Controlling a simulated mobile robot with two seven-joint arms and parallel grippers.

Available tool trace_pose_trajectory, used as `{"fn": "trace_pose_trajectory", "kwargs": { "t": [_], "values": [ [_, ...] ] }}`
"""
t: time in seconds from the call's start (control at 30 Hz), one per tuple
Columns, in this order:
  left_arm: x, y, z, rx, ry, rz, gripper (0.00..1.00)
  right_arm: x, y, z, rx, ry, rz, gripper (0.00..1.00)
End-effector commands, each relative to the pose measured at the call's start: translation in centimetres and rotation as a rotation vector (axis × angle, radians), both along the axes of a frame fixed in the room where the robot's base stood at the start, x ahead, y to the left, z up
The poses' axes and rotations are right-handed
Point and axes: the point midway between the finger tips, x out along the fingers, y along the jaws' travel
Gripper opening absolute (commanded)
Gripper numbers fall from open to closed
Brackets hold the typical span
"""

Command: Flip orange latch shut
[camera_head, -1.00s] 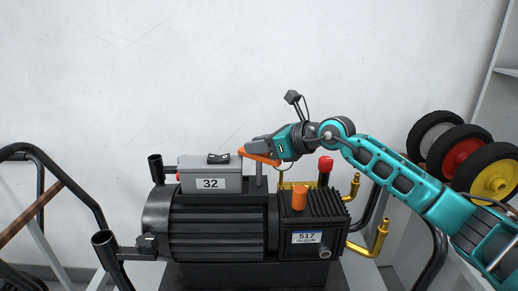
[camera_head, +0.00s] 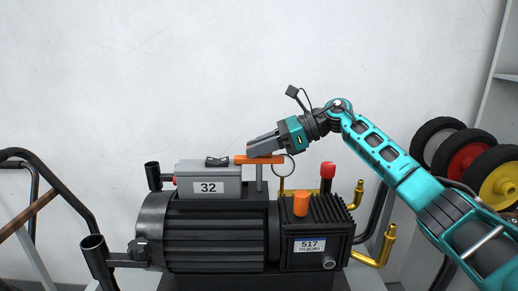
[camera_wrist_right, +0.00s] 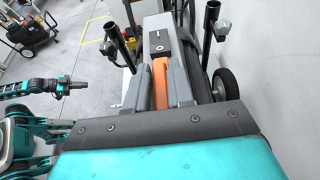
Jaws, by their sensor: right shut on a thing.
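The orange latch (camera_head: 240,159) lies about level on top of a grey post, its left end at the grey box (camera_head: 203,183) labelled 32. My right gripper (camera_head: 260,147) is at the latch from above and right, with its fingers shut on it. In the right wrist view the latch (camera_wrist_right: 160,72) runs between the two grey fingers (camera_wrist_right: 160,95), pointing towards the box. The fingers hide part of the latch. My left gripper (camera_wrist_right: 80,87) shows small at the left of the right wrist view, away from the latch; its jaws are too small to read.
The black pump (camera_head: 215,235) labelled 517 fills the space below, with an orange cap (camera_head: 301,204), a red-topped post (camera_head: 328,171) and brass pipes (camera_head: 388,245). Black tubular handles stand around it. Wheels (camera_head: 465,155) are at the right. The wall above is clear.

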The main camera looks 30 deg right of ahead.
Motion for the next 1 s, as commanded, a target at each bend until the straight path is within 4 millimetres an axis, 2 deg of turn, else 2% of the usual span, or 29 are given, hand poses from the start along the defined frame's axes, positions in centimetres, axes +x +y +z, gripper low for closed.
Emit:
{"fn": "trace_pose_trajectory", "kwargs": {
  "t": [0.5,0.53,0.7,1.0],
  "values": [
    [0.2,-0.09,0.17,-0.002,-0.006,-0.001,0.0,-0.04,-0.03,-0.2,-0.005,0.004,0.02,0.0],
    [0.2,-0.09,0.17,-0.002,-0.006,-0.001,0.0,-0.04,-0.02,-0.2,-0.005,0.004,0.02,0.25],
    [0.12,-0.04,0.12,-0.001,-0.004,-0.001,0.0,-0.02,-0.02,-0.18,-0.004,0.003,0.019,0.41],
    [0.03,0.08,0.04,0.001,-0.002,0.002,0.0,-0.08,-0.23,-0.02,-0.002,0.002,0.017,0.43]
  ]
}}
